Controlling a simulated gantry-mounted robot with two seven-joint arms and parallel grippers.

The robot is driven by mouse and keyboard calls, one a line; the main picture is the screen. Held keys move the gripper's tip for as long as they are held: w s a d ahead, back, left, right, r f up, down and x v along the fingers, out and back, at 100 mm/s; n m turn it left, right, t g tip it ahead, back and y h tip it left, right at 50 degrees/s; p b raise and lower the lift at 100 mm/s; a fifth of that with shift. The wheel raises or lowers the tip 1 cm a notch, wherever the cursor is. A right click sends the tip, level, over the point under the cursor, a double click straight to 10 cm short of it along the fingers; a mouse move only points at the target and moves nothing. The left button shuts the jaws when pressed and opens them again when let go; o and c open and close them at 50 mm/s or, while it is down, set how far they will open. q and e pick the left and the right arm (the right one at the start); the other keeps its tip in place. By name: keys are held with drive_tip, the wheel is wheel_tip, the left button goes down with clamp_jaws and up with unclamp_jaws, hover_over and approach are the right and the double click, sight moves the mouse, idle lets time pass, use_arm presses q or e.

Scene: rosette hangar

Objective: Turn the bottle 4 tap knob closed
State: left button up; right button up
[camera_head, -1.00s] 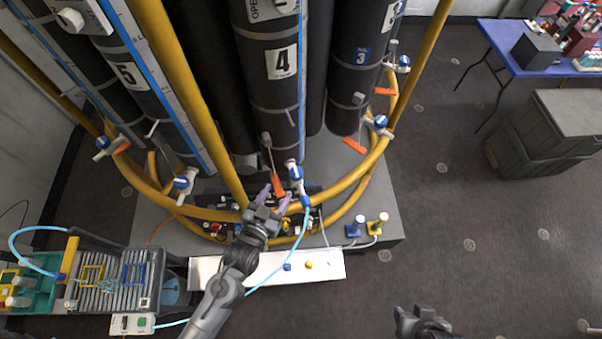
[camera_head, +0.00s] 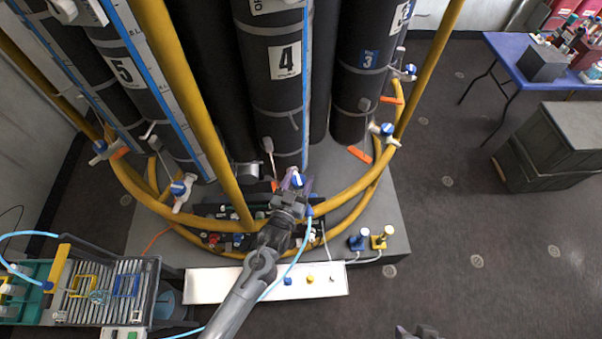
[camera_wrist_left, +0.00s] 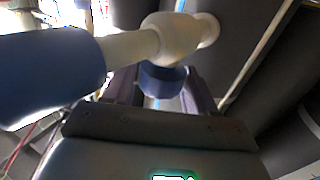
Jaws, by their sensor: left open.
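The bottle 4 tap knob (camera_head: 297,180) is blue with white, low in front of the black bottle marked 4 (camera_head: 285,95). In the left wrist view the blue knob (camera_wrist_left: 162,81) sits between my two dark fingers, below the white tap body (camera_wrist_left: 178,36). My left gripper (camera_head: 292,188) is open around the knob. Whether the fingers touch it I cannot tell. My right gripper (camera_head: 417,331) shows only partly at the bottom edge, far from the tap, and its finger opening is cut off.
Yellow hoops (camera_head: 345,185) ring the bottles close to my left arm. A blue hose (camera_head: 290,262) runs beside it, and a blue sleeve (camera_wrist_left: 45,75) fills the left of the wrist view. A white panel (camera_head: 225,285) lies in front. Open floor is at right.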

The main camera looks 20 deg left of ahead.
use_arm(q)
drive_tip(key=shift+w, duration=1.05)
drive_tip(key=shift+c, duration=0.2)
drive_tip(key=c, duration=0.7)
drive_tip(key=shift+o, duration=0.2)
